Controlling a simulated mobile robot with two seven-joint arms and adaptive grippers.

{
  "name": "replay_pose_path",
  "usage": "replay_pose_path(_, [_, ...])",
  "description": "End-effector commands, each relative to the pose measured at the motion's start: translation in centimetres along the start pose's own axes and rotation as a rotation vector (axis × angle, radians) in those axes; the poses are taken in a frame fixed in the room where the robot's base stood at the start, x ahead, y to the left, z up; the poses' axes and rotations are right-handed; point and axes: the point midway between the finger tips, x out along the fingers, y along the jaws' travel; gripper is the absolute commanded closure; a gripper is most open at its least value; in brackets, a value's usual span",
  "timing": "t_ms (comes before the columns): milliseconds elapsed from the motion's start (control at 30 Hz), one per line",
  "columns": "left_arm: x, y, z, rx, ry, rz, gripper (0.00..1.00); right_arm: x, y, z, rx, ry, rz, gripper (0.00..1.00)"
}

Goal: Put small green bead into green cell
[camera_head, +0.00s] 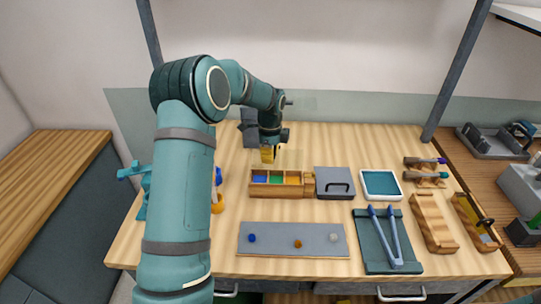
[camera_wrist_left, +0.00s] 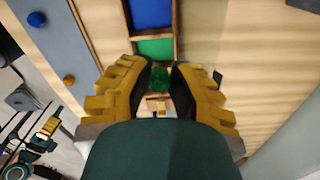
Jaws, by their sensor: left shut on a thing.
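My left gripper (camera_head: 268,155) is above the back edge of the wooden cell box (camera_head: 282,193) in the head view. In the left wrist view its yellow fingers (camera_wrist_left: 160,88) are shut on the small green bead (camera_wrist_left: 160,78). The bead is hidden in the head view. The green cell (camera_head: 276,180) lies between a blue cell (camera_head: 259,179) and an orange cell (camera_head: 292,181). In the wrist view the green cell (camera_wrist_left: 156,48) shows just beyond the fingertips, with the blue cell (camera_wrist_left: 151,13) beside it. My right gripper is not in view.
A grey board (camera_head: 270,249) in front holds a blue bead (camera_head: 252,238), an orange bead (camera_head: 298,244) and a pale bead (camera_head: 333,238). A grey lidded piece (camera_head: 334,182) stands right of the box. Tongs (camera_head: 386,235) lie on a dark mat. The table behind the box is clear.

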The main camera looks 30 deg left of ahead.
Motion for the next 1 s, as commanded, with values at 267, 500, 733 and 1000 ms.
replay_pose_path(267, [3.5, 0.0, 0.0, 0.000, 0.000, 0.000, 0.94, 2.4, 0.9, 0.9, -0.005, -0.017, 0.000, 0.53])
replay_pose_path(500, [4.6, 0.0, 0.0, 0.000, 0.000, 0.000, 0.94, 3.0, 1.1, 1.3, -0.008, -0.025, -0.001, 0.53])
replay_pose_path(733, [4.5, 0.0, 0.0, 0.000, 0.000, -0.001, 0.68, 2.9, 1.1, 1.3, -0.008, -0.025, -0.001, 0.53])
replay_pose_path(1000, [4.4, -0.1, 0.0, 0.000, 0.000, -0.005, 0.48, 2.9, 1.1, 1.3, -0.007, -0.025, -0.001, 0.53])
